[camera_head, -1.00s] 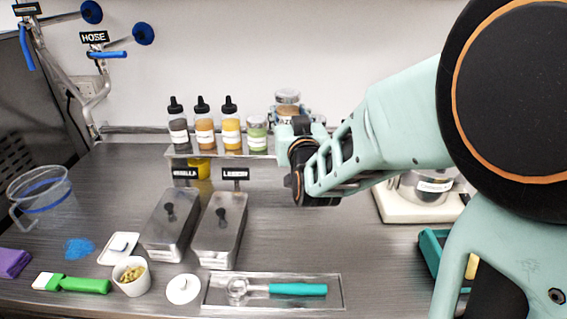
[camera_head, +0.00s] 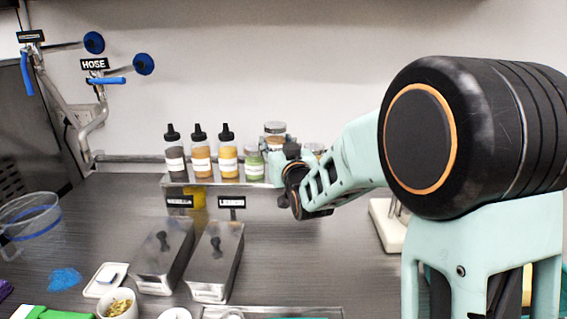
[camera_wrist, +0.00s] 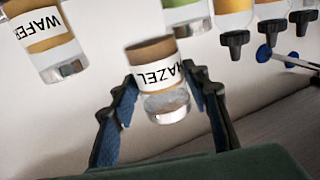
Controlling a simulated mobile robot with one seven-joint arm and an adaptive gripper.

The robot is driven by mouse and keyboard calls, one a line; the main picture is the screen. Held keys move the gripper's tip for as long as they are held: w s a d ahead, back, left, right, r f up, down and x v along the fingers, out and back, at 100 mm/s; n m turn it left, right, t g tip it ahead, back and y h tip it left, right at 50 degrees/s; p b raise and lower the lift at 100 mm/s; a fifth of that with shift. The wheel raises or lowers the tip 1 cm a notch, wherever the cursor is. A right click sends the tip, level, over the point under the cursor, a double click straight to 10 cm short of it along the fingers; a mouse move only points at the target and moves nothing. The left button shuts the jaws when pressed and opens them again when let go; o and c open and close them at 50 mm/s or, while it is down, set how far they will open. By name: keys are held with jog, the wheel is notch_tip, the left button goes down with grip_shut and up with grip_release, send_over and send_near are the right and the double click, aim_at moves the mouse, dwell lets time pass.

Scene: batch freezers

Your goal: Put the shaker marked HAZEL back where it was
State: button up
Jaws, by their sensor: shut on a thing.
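The HAZEL shaker (camera_wrist: 160,77) shows upside down in the wrist view, with brown contents, a white label and a clear top. My gripper (camera_wrist: 163,82) is shut around it, one finger on each side. In the head view the shaker (camera_head: 275,130) is at the right part of the bottle shelf (camera_head: 220,184), higher than the green jar (camera_head: 254,164) to its left. My gripper (camera_head: 287,168) and arm partly cover it there. Its base is hidden, so I cannot tell whether it touches the shelf. The WAFER shaker (camera_wrist: 45,42) is on its other side.
Three black-capped bottles (camera_head: 200,158) stand left of the green jar. Two lidded metal bins (camera_head: 216,262) sit below the shelf. A clear pitcher (camera_head: 30,222) is at left. Bare counter (camera_head: 300,270) lies right of the bins.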

jog(key=w+f, duration=0.1)
jog(key=f, duration=0.1)
jog(key=w+d+f, duration=0.1)
jog(key=w+f, duration=0.1)
jog(key=shift+w+d+f, duration=0.15)
jog(key=shift+w+f, duration=0.05)
jog(key=shift+f, duration=1.6)
jog(key=shift+f, duration=0.15)
jog(key=o, duration=1.2)
jog(key=b+v, duration=0.1)
jog(key=v, duration=1.1)
